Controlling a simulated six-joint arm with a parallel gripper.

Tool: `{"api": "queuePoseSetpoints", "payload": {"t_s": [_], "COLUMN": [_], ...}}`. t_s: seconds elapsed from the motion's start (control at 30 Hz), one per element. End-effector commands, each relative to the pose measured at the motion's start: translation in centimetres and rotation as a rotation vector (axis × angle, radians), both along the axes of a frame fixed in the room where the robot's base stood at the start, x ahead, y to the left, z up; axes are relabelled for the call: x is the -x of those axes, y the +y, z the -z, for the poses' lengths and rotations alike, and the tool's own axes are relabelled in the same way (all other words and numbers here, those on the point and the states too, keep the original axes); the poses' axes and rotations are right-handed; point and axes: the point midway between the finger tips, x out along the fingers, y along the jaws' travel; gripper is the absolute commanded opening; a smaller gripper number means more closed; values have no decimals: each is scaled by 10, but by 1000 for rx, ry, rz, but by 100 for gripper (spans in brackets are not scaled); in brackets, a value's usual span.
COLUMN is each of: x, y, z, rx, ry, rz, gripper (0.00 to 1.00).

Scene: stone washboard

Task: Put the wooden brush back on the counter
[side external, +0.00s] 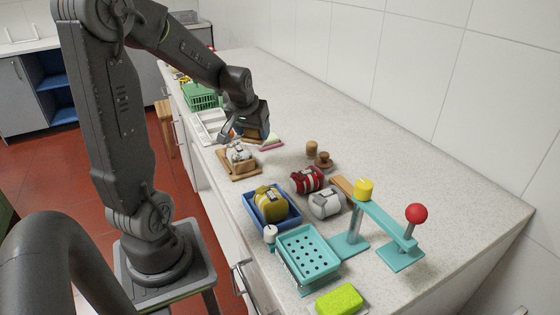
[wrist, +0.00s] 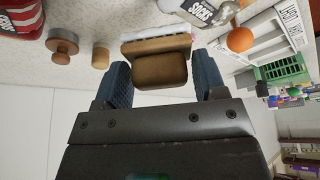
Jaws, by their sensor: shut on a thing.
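The wooden brush (wrist: 158,68) is a brown block with a pale bristle edge in the wrist view. My gripper (wrist: 160,82) has its two blue-grey fingers on either side of it and is shut on it. In the side view my gripper (side external: 246,133) is low over the far part of the speckled counter (side external: 370,140), beyond the sock bundle; the brush is mostly hidden there by the gripper. I cannot tell whether the bristles touch the counter.
A wooden board (side external: 238,175) with a bundle labelled socks stands close by. A green basket (side external: 203,98) and a white tray (side external: 205,130) lie beyond. Two wooden pegs (side external: 312,150), rolled bundles, a blue tray (side external: 257,219) and a teal rack (side external: 308,253) are nearer.

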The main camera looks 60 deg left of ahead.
Motion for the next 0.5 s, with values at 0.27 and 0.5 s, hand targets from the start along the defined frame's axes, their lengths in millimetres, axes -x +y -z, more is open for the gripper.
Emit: {"api": "queuePoseSetpoints", "payload": {"t_s": [0.27, 0.5], "x": [-48, -62], "y": [-34, -42], "z": [35, 48], "rx": [0, 0], "ry": [1, 0], "rz": [6, -1], "gripper": [39, 39]}}
